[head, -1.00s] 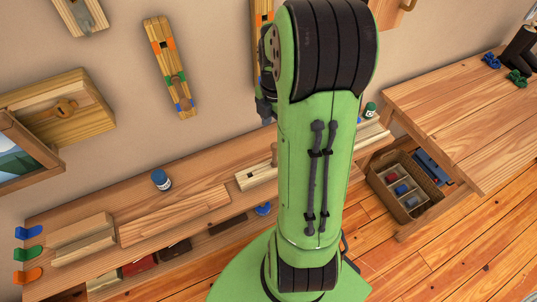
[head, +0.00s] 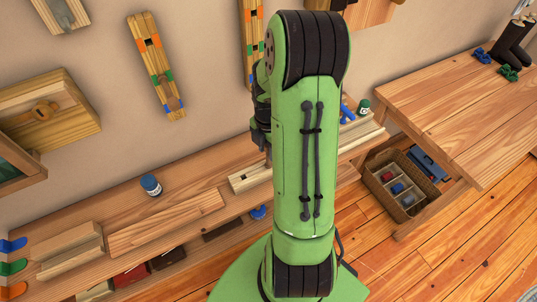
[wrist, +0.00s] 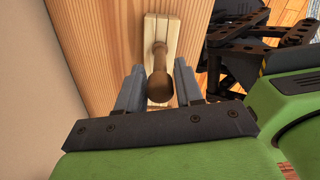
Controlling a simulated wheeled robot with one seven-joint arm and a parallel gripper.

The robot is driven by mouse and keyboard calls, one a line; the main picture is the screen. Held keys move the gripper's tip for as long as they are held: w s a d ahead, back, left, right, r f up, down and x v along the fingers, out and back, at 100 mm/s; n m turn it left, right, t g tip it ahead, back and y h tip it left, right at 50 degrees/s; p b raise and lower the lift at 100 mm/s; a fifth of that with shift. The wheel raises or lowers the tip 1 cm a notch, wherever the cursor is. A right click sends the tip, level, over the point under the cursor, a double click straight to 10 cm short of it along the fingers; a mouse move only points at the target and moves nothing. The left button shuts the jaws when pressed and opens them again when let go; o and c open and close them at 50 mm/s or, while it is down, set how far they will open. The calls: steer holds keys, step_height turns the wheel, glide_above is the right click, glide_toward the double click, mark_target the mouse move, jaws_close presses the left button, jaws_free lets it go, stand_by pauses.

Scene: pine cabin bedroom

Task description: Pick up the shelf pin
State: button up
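A brown wooden pin (wrist: 159,86) with a rounded end, which I take to be the shelf pin, stands on a pale wood block (wrist: 152,28) in the wrist view. The block (head: 243,181) lies on the long wooden shelf in the head view. My gripper (wrist: 158,86) is open, with one grey finger on each side of the pin. Small gaps show between the fingers and the pin, so it does not look gripped. In the head view my gripper is mostly hidden behind my arm, just above the block.
A blue jar (head: 151,186) and planks (head: 168,223) sit left along the shelf (head: 205,190). The wall (head: 205,90) is close behind it.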

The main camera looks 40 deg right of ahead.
jaws_close()
step_height(320, 180, up, 10)
steer(key=p, duration=0.2)
steer(key=shift+p, duration=0.3)
